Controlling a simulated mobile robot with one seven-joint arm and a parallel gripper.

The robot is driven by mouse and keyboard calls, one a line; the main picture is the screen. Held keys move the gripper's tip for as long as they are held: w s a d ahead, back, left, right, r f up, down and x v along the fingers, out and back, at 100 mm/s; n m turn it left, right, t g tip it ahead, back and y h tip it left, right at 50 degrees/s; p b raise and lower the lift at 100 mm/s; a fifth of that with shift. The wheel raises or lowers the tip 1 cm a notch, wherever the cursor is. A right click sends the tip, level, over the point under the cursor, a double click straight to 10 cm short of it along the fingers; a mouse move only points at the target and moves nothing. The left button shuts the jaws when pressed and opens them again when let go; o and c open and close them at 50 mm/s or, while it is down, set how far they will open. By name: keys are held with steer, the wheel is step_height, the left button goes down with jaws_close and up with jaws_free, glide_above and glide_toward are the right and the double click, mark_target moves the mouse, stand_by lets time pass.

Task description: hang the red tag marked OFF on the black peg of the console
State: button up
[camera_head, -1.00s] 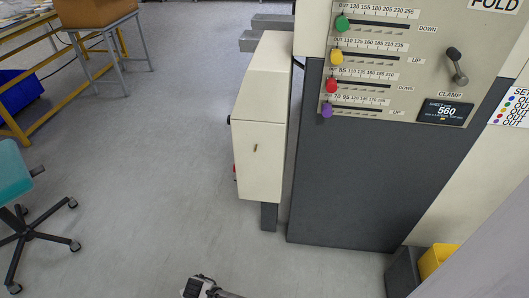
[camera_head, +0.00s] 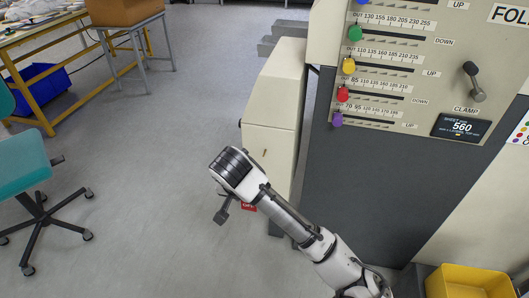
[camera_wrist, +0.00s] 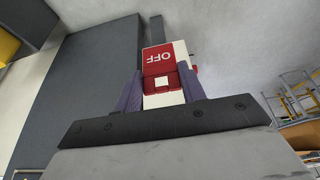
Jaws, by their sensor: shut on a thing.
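The red tag marked OFF (camera_wrist: 157,56) is held between the two fingers of my gripper (camera_wrist: 161,88), with its lettering upside down in the wrist view. In the head view only a small part of the tag (camera_head: 249,207) shows, beside my gripper (camera_head: 223,208) and partly behind my arm. A cream console box (camera_head: 271,152) stands behind and to the right of my gripper. A small dark knob (camera_head: 240,123) sticks out at its left edge; I cannot tell whether it is the black peg. The tag appears apart from it.
A large panel (camera_head: 450,60) with coloured knobs and a clamp lever stands at the right, above a dark grey cabinet (camera_head: 385,185). A yellow bin (camera_head: 470,283) is at bottom right. A teal chair (camera_head: 25,170) is at left. The floor between is clear.

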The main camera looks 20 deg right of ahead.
mark_target(264, 153)
steer(key=shift+d+r, duration=0.1)
steer(key=w+d, duration=0.3)
steer(key=w, duration=0.2)
steer(key=w+d, duration=0.3)
steer(key=w, duration=0.1)
steer(key=w+d+b, duration=0.1)
steer(key=w+d, duration=0.3)
steer(key=w, duration=0.1)
steer(key=shift+w+r, duration=0.1)
steer(key=shift+w, duration=0.2)
steer(key=shift+w+p, duration=0.1)
steer(key=shift+p, duration=0.25)
steer(key=shift+f, duration=0.2)
steer(key=shift+f, duration=0.1)
steer(key=shift+f, duration=0.1)
steer(key=o, duration=0.9)
